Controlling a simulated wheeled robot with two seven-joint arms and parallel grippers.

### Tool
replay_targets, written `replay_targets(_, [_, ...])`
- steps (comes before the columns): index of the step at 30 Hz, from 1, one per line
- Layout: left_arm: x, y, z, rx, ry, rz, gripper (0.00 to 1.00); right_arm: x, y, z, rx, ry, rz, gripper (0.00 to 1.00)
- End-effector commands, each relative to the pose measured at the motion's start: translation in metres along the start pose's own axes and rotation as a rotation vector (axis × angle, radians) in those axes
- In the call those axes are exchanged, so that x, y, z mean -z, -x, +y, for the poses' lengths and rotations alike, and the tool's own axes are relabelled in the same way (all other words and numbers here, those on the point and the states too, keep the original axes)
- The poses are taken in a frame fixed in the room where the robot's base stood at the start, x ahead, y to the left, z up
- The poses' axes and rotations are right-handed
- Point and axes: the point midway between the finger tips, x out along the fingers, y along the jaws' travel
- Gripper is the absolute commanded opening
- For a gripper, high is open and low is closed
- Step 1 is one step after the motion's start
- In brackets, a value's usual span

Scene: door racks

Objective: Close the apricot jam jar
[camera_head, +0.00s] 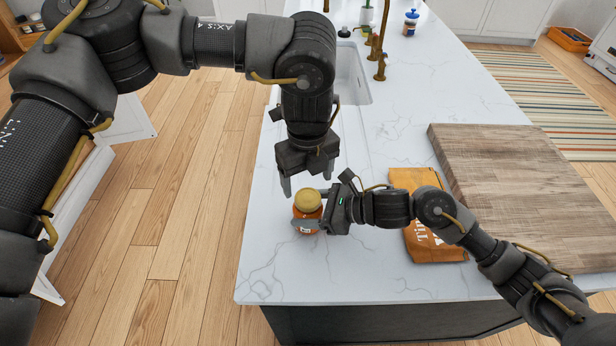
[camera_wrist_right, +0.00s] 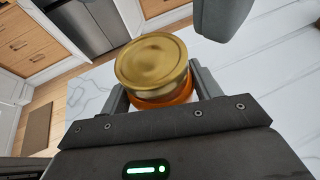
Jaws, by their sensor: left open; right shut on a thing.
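The apricot jam jar (camera_head: 308,226) has orange contents and a gold lid (camera_head: 308,200). It stands upright near the left edge of the white counter, or just above it; I cannot tell which. My right gripper (camera_head: 310,212) is shut around the jar's body from the right. In the right wrist view the gold lid (camera_wrist_right: 152,62) rests on top of the jar (camera_wrist_right: 165,99), between my fingers. How tightly the lid is seated is unclear. My left gripper (camera_head: 306,180) is open and empty, pointing down just above the lid. One dark finger of it shows at the top of the wrist view.
An orange packet (camera_head: 428,235) lies right of the jar, partly behind my right arm. A large wooden board (camera_head: 520,185) covers the counter's right side. A sink (camera_head: 350,80) and brass tap (camera_head: 380,45) are farther back. The marble (camera_head: 275,265) front left is clear.

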Motion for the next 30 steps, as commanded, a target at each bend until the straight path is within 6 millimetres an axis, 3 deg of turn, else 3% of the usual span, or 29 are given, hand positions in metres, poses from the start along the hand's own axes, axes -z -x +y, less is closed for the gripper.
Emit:
replay_targets(6, [-0.025, 0.035, -0.003, 0.009, -0.018, -0.149, 0.75, 0.000, 0.000, 0.000, 0.001, 0.001, -0.001, 0.00])
replay_targets(10, [-0.029, 0.046, -0.003, 0.018, 0.053, -0.165, 0.75, 0.000, 0.000, 0.000, 0.001, 0.000, 0.000, 0.00])
replay_targets(19, [0.000, 0.032, 0.000, -0.001, 0.257, 0.002, 0.75, -0.001, 0.000, 0.000, 0.001, 0.001, -0.001, 0.00])
replay_targets(30, [0.001, 0.032, 0.000, -0.004, 0.282, 0.006, 0.75, 0.000, 0.000, 0.000, 0.001, 0.001, -0.001, 0.00])
